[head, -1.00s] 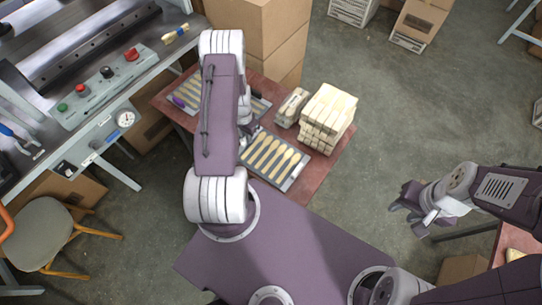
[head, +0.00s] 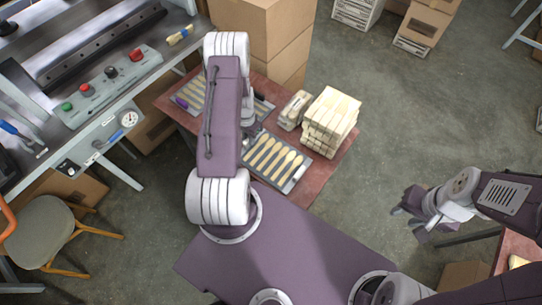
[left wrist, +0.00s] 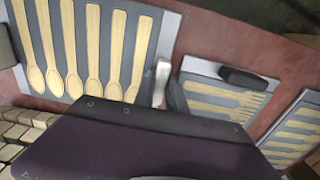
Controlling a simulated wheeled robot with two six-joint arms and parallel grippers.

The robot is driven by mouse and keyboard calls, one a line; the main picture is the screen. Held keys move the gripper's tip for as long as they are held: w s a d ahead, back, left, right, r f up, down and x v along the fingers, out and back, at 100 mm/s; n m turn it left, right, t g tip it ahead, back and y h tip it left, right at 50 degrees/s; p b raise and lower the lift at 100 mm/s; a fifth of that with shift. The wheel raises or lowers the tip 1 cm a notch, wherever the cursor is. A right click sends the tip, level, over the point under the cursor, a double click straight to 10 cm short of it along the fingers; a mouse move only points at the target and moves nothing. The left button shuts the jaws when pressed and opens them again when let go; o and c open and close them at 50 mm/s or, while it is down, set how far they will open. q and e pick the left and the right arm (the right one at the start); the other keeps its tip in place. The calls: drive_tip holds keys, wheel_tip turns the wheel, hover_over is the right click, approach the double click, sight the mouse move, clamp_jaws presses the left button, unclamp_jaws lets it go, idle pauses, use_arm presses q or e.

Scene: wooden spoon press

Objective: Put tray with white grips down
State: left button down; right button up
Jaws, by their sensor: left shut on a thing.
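The tray with white grips (head: 297,180) lies at the near side of the small red table and carries a row of wooden spoons. In the left wrist view the same tray (left wrist: 166,37) is at the left, with one white grip (left wrist: 162,80) showing just beyond my gripper body. My left gripper (head: 249,131) is over the tray's left end, mostly hidden by my own arm; it is shut on the tray, its fingertips not clearly visible. My right gripper (head: 412,212) hangs empty over the floor at the right, fingers apart.
Stacked wooden blanks (head: 330,120) stand behind on the red table (head: 333,164). The press (head: 108,86) is at the left, cardboard boxes (head: 262,35) at the back.

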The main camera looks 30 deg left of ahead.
use_arm(q)
wheel_tip(320, 180, up, 10)
drive_tip(key=shift+r, duration=0.1)
idle(0.4)
